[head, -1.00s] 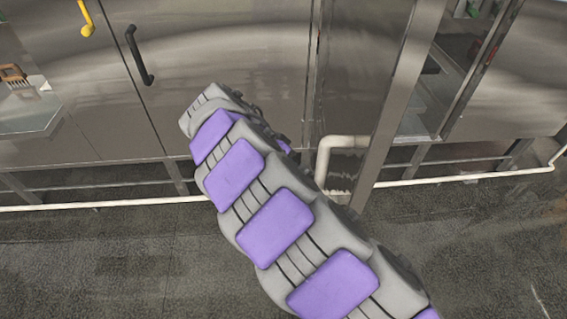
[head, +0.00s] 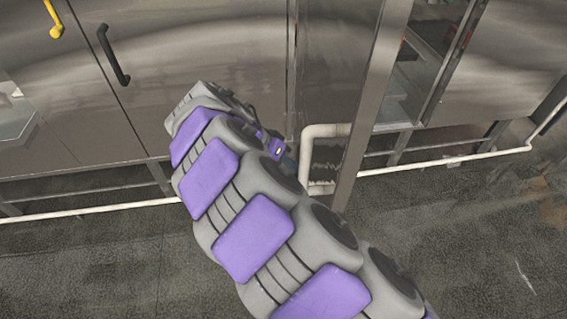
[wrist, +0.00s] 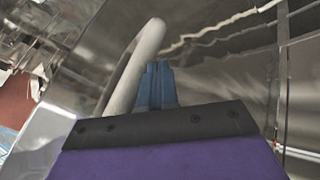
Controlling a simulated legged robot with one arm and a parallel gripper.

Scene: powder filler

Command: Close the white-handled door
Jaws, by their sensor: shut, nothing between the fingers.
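The white-handled door (head: 372,95) stands open in the head view, a metal panel seen nearly edge-on. Its white handle (head: 326,130) is a bent bar on the panel's left face. In the wrist view the handle (wrist: 133,68) rises just left of my blue fingers. My gripper (wrist: 158,68) is shut and empty, with its fingertips close beside the handle; I cannot tell whether they touch it. In the head view my gripper (head: 290,158) is just left of the handle and partly hidden by my arm.
Closed metal doors with a yellow handle (head: 55,20) and a black handle (head: 113,54) stand at the left. An open bay (head: 415,80) shows right of the white-handled door. A white pipe (head: 450,160) runs low along the front. The dark floor (head: 90,260) is clear.

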